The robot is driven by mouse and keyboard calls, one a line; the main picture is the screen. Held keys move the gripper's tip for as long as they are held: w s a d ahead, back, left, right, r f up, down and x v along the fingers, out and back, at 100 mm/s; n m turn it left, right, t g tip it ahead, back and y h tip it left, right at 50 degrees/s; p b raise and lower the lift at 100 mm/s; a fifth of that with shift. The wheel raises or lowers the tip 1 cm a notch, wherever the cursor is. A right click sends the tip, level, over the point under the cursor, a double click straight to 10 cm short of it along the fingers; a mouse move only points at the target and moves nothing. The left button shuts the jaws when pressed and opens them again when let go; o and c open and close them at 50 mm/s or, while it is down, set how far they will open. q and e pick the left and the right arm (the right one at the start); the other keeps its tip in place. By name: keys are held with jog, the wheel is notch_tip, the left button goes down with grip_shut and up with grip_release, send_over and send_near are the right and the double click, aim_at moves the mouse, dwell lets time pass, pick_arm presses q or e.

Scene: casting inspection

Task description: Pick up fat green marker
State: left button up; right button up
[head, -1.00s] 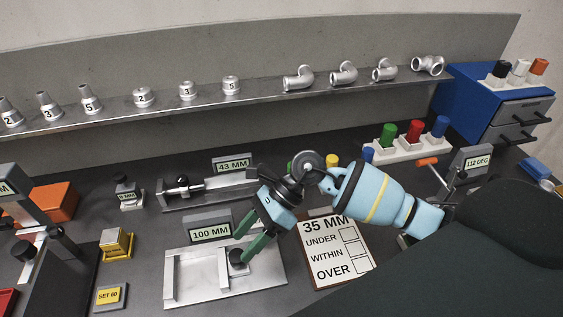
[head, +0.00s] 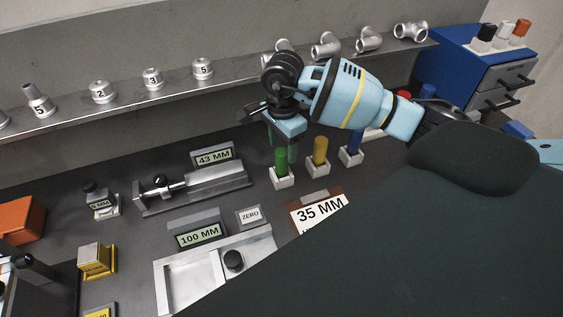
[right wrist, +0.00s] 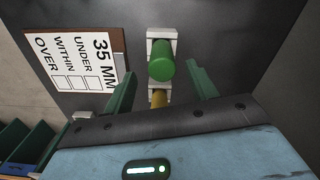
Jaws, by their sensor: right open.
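The fat green marker (head: 282,161) stands upright in a small white holder on the bench. It also shows in the right wrist view (right wrist: 161,66), seen nearly end-on between the two fingers. My right gripper (head: 283,143) is open and points down at the marker, with its dark green fingers around or just above the upper part. In the right wrist view my right gripper (right wrist: 163,72) has a finger on each side of the marker, with gaps showing. I cannot tell whether either finger touches it. My left gripper is not in view.
A yellow marker (head: 320,151) and a blue marker (head: 354,140) stand in white holders to the right. The 35 MM card (head: 320,208) lies in front. The 43 MM gauge (head: 195,190) is to the left. The shelf (head: 130,108) with metal fittings runs behind.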

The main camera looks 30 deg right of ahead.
aim_at(282, 159)
jog(key=shift+w+f, duration=0.15)
jog(key=shift+f, duration=2.65)
jog(key=c, duration=1.1)
